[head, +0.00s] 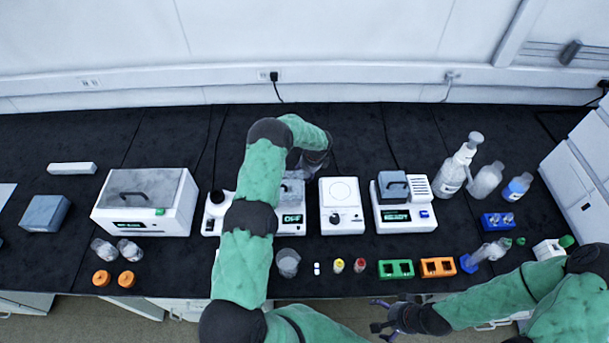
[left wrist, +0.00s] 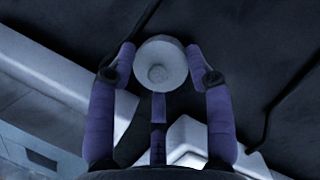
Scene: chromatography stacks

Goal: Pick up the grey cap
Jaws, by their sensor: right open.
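In the left wrist view, the grey cap (left wrist: 160,62) is a pale round disc with a small raised centre, between the fingertips of my left gripper (left wrist: 160,66). The fingers meet its rim on both sides, and my gripper appears shut on it. In the head view my left gripper (head: 314,160) is a dark shape above the back of the bench, behind the device with the OFF display (head: 292,218). The cap cannot be made out there. My right gripper (head: 377,314) is open and empty at the bench's front edge.
A white lidded box (head: 148,208) stands left and a white stirrer (head: 342,208) right of my left arm. Bottles (head: 455,172) stand at the back right. Green (head: 396,269) and orange (head: 438,267) racks and small vials line the front. The dark bench behind the devices is mostly clear.

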